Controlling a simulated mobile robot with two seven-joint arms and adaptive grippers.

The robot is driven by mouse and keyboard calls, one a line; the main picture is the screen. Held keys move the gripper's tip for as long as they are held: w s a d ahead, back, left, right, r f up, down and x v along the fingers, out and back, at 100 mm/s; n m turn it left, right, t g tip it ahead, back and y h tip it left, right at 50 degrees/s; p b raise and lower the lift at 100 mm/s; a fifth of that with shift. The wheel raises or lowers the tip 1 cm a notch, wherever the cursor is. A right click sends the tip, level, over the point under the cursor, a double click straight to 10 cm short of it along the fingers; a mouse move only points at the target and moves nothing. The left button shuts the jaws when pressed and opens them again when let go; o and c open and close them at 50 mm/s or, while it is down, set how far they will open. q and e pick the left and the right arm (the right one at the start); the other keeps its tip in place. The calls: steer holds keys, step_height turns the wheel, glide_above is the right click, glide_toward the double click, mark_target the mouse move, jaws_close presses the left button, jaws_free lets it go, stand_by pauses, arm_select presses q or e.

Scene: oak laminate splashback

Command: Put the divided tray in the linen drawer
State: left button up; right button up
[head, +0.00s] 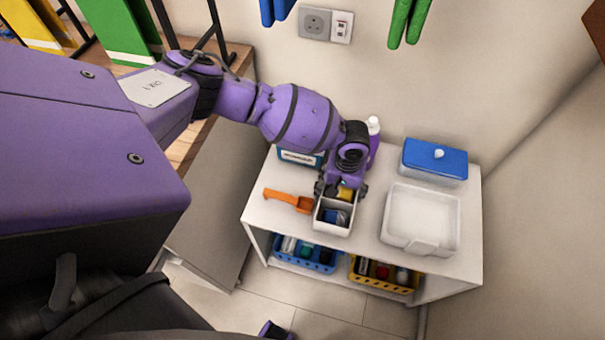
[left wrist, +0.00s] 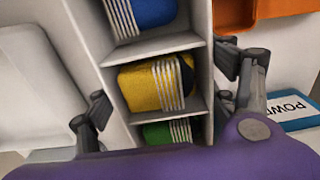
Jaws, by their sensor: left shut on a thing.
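The white divided tray (head: 331,228) is on the white shelf unit's top, with its front end toward me. In the left wrist view its white divider (left wrist: 158,47) separates compartments holding rolled blue, yellow and green things with pale stripes. My left gripper (head: 341,188) is over the tray's far part and hides some of it. In the wrist view its fingers (left wrist: 172,98) lie on either side of the tray, shut on it. I cannot tell whether the tray is lifted off the top. My right gripper is not in view. I cannot make out a linen drawer.
An orange scoop (head: 287,200) lies close left of the tray. A blue powder box (head: 300,157) and a purple bottle (head: 375,142) stand behind. A shallow white bin (head: 455,220) and a blue lidded box (head: 435,160) are right. Blue (head: 318,267) and yellow (head: 385,287) baskets sit below.

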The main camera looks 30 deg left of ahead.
arm_select(q)
step_height(320, 180, up, 3)
steer(key=shift+w+f, duration=0.15)
steer(key=shift+f, duration=0.05)
steer(key=s+d+r+p, duration=0.4)
steer(key=s+d+r, duration=0.4)
steer(key=s+r, duration=0.2)
step_height(320, 180, up, 3)
steer(key=shift+f+t, duration=0.2)
steer(key=shift+t, duration=0.1)
steer(key=shift+s, duration=0.1)
